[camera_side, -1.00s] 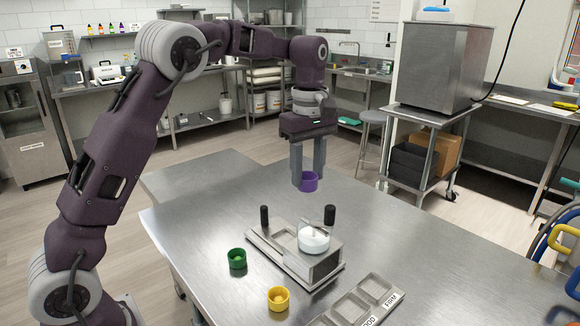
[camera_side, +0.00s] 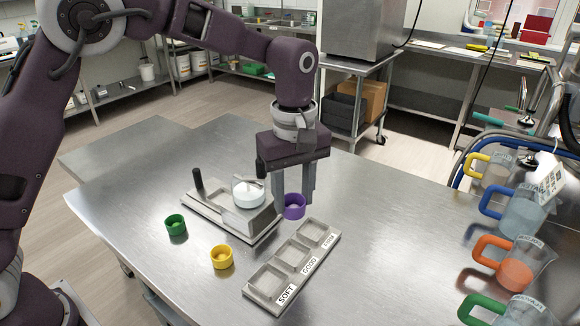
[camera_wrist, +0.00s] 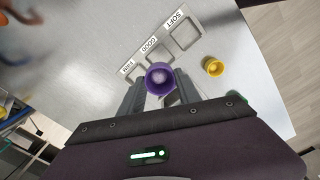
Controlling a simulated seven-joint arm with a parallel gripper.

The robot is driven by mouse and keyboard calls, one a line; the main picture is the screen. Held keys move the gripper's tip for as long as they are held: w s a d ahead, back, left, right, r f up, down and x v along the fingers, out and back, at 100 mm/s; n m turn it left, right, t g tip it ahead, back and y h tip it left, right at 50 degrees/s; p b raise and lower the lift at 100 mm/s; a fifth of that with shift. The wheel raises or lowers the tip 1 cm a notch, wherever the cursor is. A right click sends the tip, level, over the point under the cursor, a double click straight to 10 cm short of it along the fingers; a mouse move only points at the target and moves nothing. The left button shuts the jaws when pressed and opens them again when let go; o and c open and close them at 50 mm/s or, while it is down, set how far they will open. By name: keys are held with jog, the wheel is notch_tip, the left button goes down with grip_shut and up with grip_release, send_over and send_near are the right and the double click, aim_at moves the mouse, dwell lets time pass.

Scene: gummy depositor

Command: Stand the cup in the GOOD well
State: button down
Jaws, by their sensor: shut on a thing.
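A purple cup (camera_side: 294,207) is held upright between the fingers of my gripper (camera_side: 294,196). My gripper is shut on it, and it hangs above the table, just behind the FIRM end of the tray in the side view. The metal tray (camera_side: 301,272) has three square wells labelled SOFT, GOOD and FIRM. The GOOD well (camera_side: 292,255) is the middle one and looks empty. In the wrist view the cup (camera_wrist: 160,78) shows its open mouth and covers part of the tray near FIRM and GOOD.
The metal depositor (camera_side: 236,228) with a clear, white-filled hopper (camera_side: 249,193) stands left of the cup. A green cup (camera_side: 176,225) and a yellow cup (camera_side: 221,257) stand on the table (camera_side: 385,240). Several coloured-handle jugs line the right. Table right of the tray is clear.

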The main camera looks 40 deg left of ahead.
aim_at(293, 213)
notch_tip(293, 213, down, 4)
jog(key=shift+f, duration=0.15)
jog(key=shift+f, duration=0.1)
jog(key=shift+f, duration=3)
jog(key=shift+f, duration=0.1)
jog(key=shift+f, duration=0.8)
jog(key=c, duration=0.8)
grip_release()
jog(key=shift+o, duration=0.2)
